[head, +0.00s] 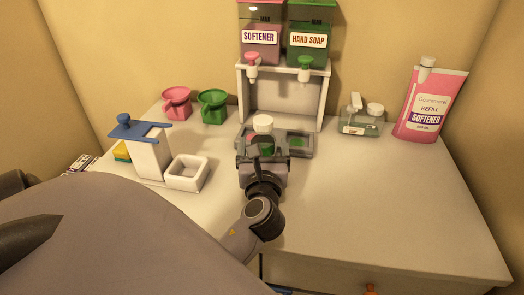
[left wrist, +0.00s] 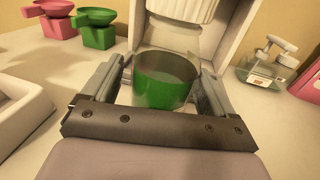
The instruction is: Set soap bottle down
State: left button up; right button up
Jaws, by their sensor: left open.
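The soap bottle (head: 267,149), with green contents and a white cap, stands upright at the left side of the dispenser's grey base tray (head: 305,151). In the left wrist view its green lower part (left wrist: 163,92) sits between the fingers, and a ribbed white cap (left wrist: 182,9) shows above. My left gripper (head: 262,152) is open, with one finger on each side of the bottle; in the left wrist view the fingers (left wrist: 160,88) appear slightly apart from it. The bottle's underside is hidden behind the gripper. My right gripper is not in view.
The dispenser stand (head: 326,95) holds softener (head: 260,42) and hand soap (head: 307,45) tanks. Pink (head: 177,103) and green (head: 213,106) funnels, a white tray (head: 187,173) and a blue-topped stand (head: 150,155) are left. A scale (head: 361,121) and refill pouch (head: 432,105) are right. The front-right counter is clear.

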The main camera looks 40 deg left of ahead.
pick_arm(q)
jog(key=shift+w+a, duration=0.2)
jog(key=shift+r, duration=0.1)
jog(key=c, duration=1.4)
